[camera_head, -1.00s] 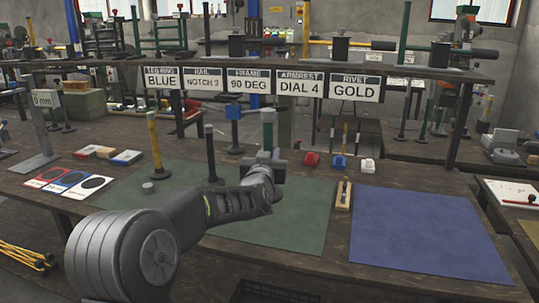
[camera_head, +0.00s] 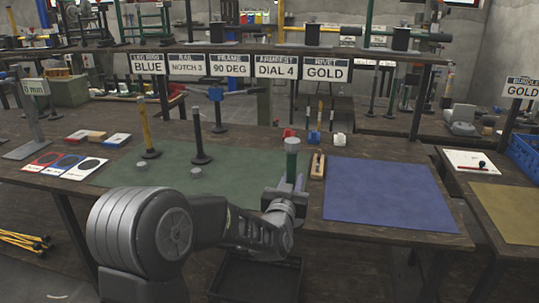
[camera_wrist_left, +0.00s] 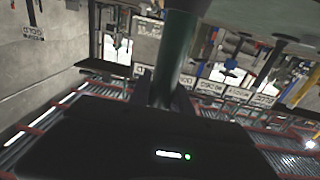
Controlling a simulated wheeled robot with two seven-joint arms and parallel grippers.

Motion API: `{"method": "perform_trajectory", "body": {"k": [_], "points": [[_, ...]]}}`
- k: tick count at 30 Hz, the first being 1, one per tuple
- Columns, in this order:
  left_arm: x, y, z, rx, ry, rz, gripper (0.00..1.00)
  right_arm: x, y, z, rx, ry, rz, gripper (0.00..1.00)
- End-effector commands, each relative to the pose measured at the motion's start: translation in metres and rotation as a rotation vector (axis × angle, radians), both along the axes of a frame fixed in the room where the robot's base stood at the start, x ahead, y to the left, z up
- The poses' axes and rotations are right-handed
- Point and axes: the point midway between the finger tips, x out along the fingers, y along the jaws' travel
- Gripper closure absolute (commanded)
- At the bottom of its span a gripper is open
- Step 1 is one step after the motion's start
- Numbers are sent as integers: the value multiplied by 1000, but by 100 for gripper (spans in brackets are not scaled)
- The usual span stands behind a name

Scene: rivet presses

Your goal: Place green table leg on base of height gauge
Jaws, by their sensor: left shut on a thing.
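My left gripper (camera_head: 286,197) is shut on the green table leg (camera_head: 291,165), which stands roughly upright with its grey end up. It is held over the front right part of the green mat. In the left wrist view the dark green leg (camera_wrist_left: 175,50) runs up from between the fingers; its far end is out of frame. The height gauge (camera_head: 34,112), a grey post with a "0 mm" sign, stands at the far left of the bench. Its flat grey base (camera_head: 24,150) looks bare and is well away from the gripper. My right gripper is not in view.
A yellow leg (camera_head: 146,130) and a black leg (camera_head: 199,135) stand on the green mat (camera_head: 150,177). Coloured cards (camera_head: 65,163) and small blocks (camera_head: 95,138) lie between mat and gauge. A wooden holder (camera_head: 318,165) stands beside the open blue mat (camera_head: 385,190).

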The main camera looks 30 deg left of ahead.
Motion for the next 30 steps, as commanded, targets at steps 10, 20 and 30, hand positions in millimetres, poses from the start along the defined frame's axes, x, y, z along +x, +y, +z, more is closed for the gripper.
{"method": "perform_trajectory", "body": {"k": [10, 20, 30], "points": [[-43, -128, -61, -1, 9, -246, 100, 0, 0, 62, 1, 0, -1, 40], [-57, -149, -75, 0, -2, -293, 100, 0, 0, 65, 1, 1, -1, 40], [-56, -148, -74, 1, -2, -291, 100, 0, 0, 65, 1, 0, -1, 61]]}}
